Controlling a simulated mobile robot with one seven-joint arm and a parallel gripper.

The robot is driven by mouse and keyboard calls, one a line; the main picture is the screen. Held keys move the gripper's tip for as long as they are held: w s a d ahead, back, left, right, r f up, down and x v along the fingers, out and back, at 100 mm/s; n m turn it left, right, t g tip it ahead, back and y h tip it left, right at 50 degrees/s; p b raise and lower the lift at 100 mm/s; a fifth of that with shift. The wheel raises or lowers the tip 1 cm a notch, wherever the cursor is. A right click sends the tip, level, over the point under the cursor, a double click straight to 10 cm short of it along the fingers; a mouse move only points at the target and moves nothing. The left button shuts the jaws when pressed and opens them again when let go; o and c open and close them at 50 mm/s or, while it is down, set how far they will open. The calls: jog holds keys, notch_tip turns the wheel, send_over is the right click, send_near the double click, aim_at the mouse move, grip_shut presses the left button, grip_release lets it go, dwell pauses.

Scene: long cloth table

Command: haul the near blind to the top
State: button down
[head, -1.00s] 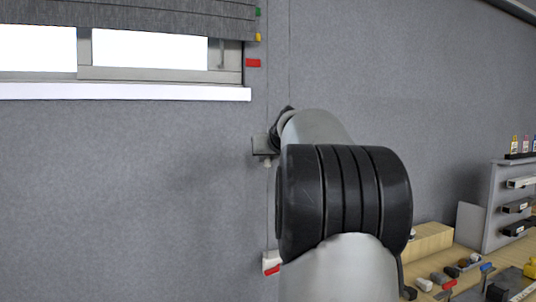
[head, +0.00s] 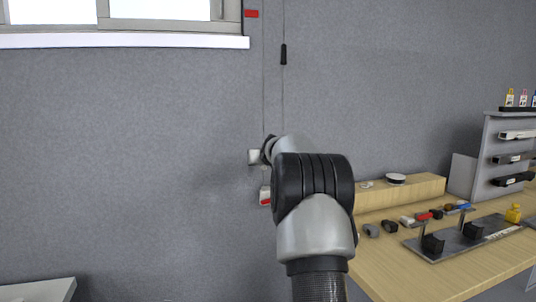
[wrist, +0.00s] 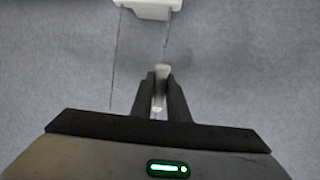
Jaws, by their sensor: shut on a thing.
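The blind itself is out of view now; the lower part of its window (head: 170,12) shows at the top left of the head view. Two thin cords hang on the wall right of the window. My gripper (wrist: 160,78) is shut on a small pale cord pull (wrist: 162,68) on the right-hand cord in the wrist view. In the head view my gripper (head: 255,157) is partly hidden by my arm, just above a white fixture with a red mark (head: 265,196). A white fixture (wrist: 148,8) stands ahead of the fingertips, apart from them.
A red tag (head: 251,14) is on the wall beside the window. A black piece (head: 283,54) hangs on the right cord. A wooden table (head: 410,262) with several small parts and a grey rack (head: 493,150) stand at right. A pale surface (head: 40,290) shows bottom left.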

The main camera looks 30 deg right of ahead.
aim_at(264, 169)
notch_tip(264, 169, down, 3)
jog(key=shift+s, duration=0.1)
jog(key=c, duration=1.8)
grip_release()
jog(key=shift+o, duration=0.4)
jog(key=shift+d, duration=0.1)
jog(key=shift+r, duration=0.35)
jog(key=shift+s+r, duration=0.15)
jog(key=shift+s, duration=0.05)
jog(key=b+v, duration=0.1)
jog(key=v, duration=1.5)
jog(key=shift+s+a+r+b, duration=0.25)
jog(key=shift+r+b, duration=0.1)
jog(key=shift+b, duration=0.05)
